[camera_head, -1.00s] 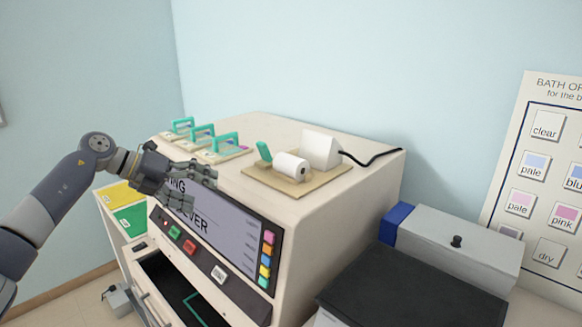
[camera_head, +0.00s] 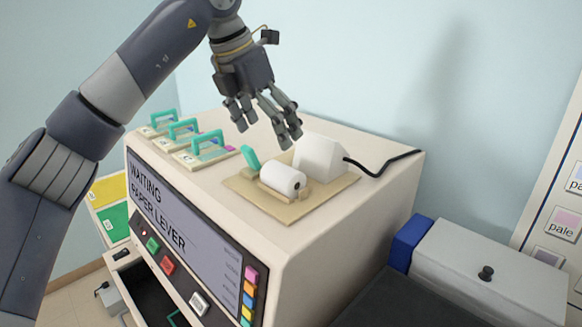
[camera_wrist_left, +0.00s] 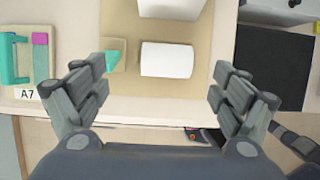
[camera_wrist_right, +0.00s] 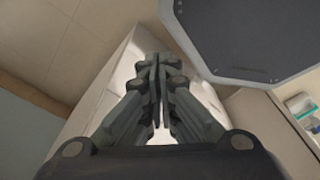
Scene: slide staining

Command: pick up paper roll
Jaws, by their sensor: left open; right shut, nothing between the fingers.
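The paper roll (camera_head: 284,178) is a small white cylinder lying on its side on a tan board (camera_head: 290,210) on top of the machine. In the left wrist view the roll (camera_wrist_left: 167,60) shows between the spread fingers and farther off. My left gripper (camera_head: 268,128) is open and empty above and behind the roll, fingers pointing down, apart from it. It also shows in the left wrist view (camera_wrist_left: 158,100). My right gripper (camera_wrist_right: 155,85) is shut and empty in the right wrist view; it is not seen in the head view.
A white block (camera_head: 320,158) with a black cable stands right behind the roll. A teal lever (camera_head: 250,158) stands at its left. Several teal-handled slide holders (camera_head: 195,150) sit farther left. The machine's front screen reads "WAITING PAPER LEVER" (camera_head: 165,205). A grey box (camera_head: 490,265) is at the right.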

